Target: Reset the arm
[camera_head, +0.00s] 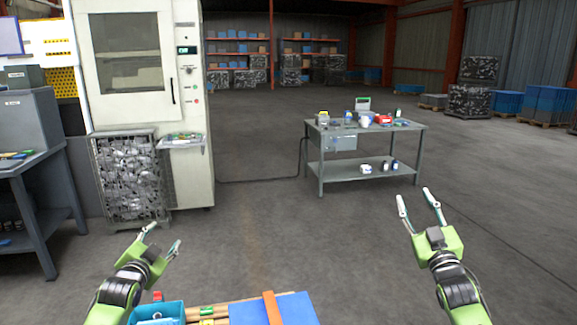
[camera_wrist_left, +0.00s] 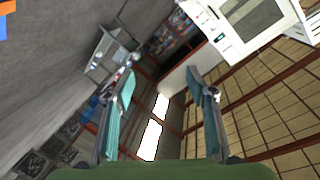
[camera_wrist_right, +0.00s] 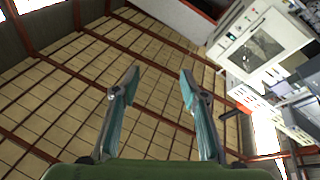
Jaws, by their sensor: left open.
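My left gripper (camera_head: 161,241) is at the lower left of the head view, above the floor and just beyond a blue bin. Its fingers are apart with nothing between them, as the left wrist view (camera_wrist_left: 160,95) also shows. My right gripper (camera_head: 419,203) is raised at the right of the head view over bare floor. Its fingers are spread and empty, and the right wrist view (camera_wrist_right: 158,85) shows only the ceiling between them. Neither gripper touches anything.
A cream machine cabinet (camera_head: 192,100) with a wire bin (camera_head: 130,180) stands at the left. A grey workbench (camera_head: 365,135) with small items stands beyond. A blue bin (camera_head: 157,312) and a blue panel (camera_head: 290,312) are close in front. The floor between is clear.

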